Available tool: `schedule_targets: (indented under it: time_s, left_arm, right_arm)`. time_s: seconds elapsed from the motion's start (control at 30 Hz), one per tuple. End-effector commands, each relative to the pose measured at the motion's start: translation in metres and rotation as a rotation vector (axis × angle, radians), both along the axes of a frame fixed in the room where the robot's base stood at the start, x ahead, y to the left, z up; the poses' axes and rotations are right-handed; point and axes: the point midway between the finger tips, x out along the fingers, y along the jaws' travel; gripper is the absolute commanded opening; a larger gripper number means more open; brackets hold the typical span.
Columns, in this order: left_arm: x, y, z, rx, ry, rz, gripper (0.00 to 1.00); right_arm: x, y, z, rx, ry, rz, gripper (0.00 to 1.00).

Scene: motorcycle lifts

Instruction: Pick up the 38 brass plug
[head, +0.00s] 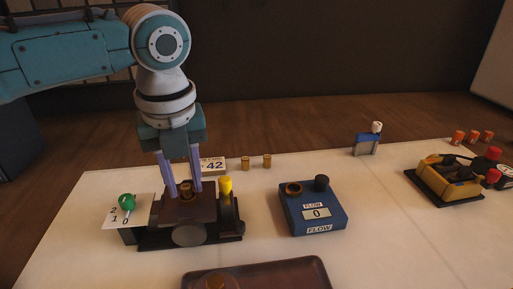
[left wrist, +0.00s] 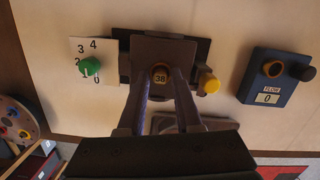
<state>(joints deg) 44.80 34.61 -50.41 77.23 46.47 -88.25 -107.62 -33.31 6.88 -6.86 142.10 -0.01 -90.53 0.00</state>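The 38 brass plug (left wrist: 160,76) stands upright in the top of a dark brown block fixture (head: 188,208), its number facing up. The plug also shows in the head view (head: 186,189), between my finger ends. My left gripper (head: 183,192) points down over the block. In the left wrist view the gripper (left wrist: 162,76) has one finger on each side of the plug, with what looks like a narrow gap on both sides. Whether a finger touches the plug is hard to tell. My right gripper is in neither view.
A yellow-topped post (head: 226,187) stands close right of the block, and a green knob (head: 127,202) on a numbered plate to its left. Two brass plugs (head: 256,163) stand behind, beside a 42 label (head: 213,165). A blue FLOW box (head: 312,208) sits right; a brown tray (head: 258,275) lies in front.

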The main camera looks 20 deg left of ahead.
Motion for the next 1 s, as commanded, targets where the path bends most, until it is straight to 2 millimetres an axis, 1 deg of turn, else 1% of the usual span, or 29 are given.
schedule_targets:
  time_s: [0.03,0.27,0.8,0.9,1.0]
  left_arm:
    - [0.000,0.000,0.000,0.000,0.000,0.000,0.27]
    - [0.000,0.000,0.000,0.000,0.000,0.000,0.01]
    - [0.000,0.000,0.001,0.000,-0.001,0.000,0.00]
    - [0.001,0.000,0.005,-0.001,-0.002,0.001,0.00]
    - [0.001,0.000,0.014,-0.001,-0.003,0.000,0.00]
  right_arm:
    - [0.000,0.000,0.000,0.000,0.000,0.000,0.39]
    - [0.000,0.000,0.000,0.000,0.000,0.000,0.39]
    - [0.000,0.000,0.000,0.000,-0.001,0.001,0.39]
    - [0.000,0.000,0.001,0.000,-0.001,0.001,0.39]
    - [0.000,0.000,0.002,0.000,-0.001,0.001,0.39]
